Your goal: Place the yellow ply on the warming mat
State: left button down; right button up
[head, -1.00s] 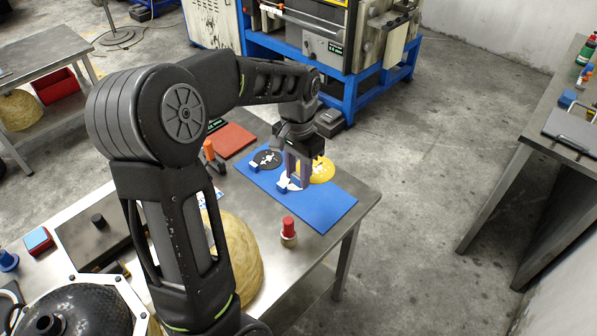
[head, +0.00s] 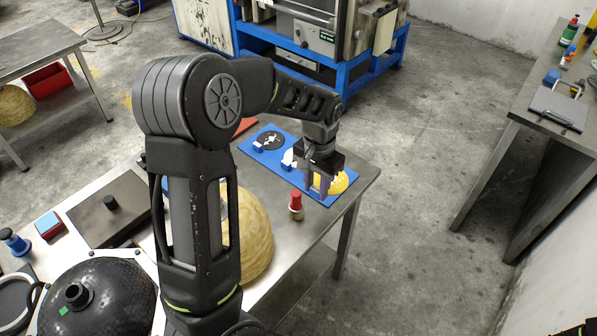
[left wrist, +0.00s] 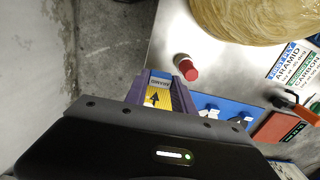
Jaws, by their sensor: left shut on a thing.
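The yellow ply (head: 339,184) is a rounded yellow sheet over the right front end of the blue mat (head: 259,156). My left gripper (head: 318,187) is shut on it at its near left side. In the left wrist view, a yellow tab with a black arrow and a blue label (left wrist: 159,92) sits between the purple fingers. The gripper covers part of the ply, and I cannot tell whether the ply touches the mat.
A red-capped bottle (head: 296,203) stands just in front of the mat, close to the gripper. A tan dome (head: 255,235) stands nearer on the metal table. Floor is clear beyond the table's right edge.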

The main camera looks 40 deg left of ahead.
pick_arm(q)
jog(key=w+d+f, duration=0.1)
jog(key=d+f, duration=1.1)
notch_tip(320, 180, down, 9)
jog(key=b, duration=1)
jog(key=shift+a+n, duration=0.3)
jog(key=shift+a, duration=0.1)
jog(key=shift+r, duration=0.1)
jog(key=shift+w, duration=0.1)
